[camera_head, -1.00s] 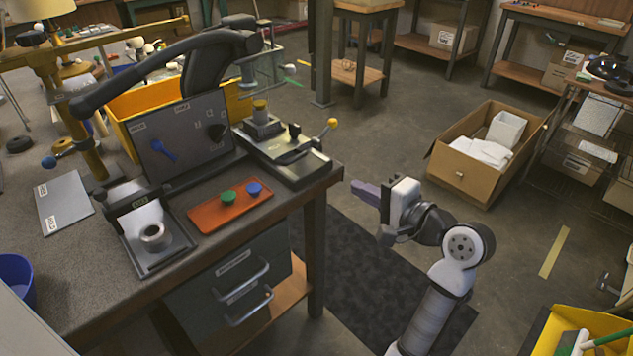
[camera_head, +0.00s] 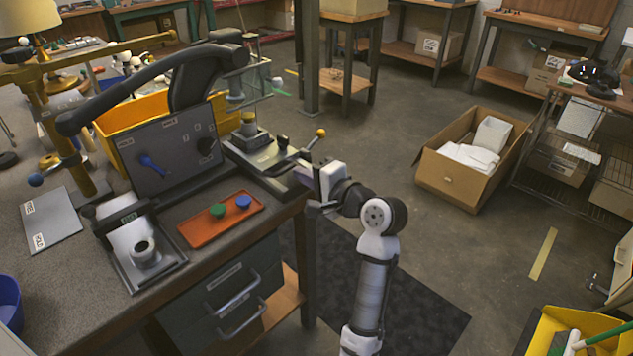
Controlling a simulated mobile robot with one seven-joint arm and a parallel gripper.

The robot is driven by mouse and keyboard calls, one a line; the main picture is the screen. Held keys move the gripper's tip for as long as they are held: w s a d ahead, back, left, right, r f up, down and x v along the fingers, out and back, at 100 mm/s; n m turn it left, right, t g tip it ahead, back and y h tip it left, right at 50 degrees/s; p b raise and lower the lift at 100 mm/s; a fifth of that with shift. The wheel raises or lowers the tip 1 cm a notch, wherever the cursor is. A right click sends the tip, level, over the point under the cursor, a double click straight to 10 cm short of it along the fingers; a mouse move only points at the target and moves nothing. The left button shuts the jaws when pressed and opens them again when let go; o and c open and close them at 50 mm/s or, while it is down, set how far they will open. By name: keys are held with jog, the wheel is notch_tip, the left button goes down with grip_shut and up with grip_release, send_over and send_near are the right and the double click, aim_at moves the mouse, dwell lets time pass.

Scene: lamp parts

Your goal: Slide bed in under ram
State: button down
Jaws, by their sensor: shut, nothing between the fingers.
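The bed looks to be the grey plate (camera_head: 262,155) on a dark base at the bench's right end, with a black knob (camera_head: 282,142) on it. A grey holder with a brass-coloured top (camera_head: 248,128) stands at its back left. A yellow-ball lever (camera_head: 320,132) rises at its right end. What looks like the ram, a grey shaft (camera_head: 235,92), shows behind, below the head of a big dark curved arm (camera_head: 205,75). My gripper (camera_head: 299,178) is shut and empty at the base's front right corner. Whether it touches the base cannot be told.
An orange tray (camera_head: 200,238) with a green and a blue knob lies in front. A grey panel (camera_head: 170,175) and a yellow bin (camera_head: 118,122) stand left of the bed. The floor right of the bench is clear up to a cardboard box (camera_head: 450,185).

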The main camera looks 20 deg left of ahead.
aim_at(292, 167)
jog(key=shift+w+a, duration=0.1)
jog(key=shift+a, duration=0.15)
jog(key=x, duration=0.1)
jog(key=p+x, duration=0.1)
jog(key=x, duration=0.2)
jog(key=shift+a+r, duration=0.2)
jog(key=shift+r, duration=0.15)
jog(key=shift+d, duration=0.1)
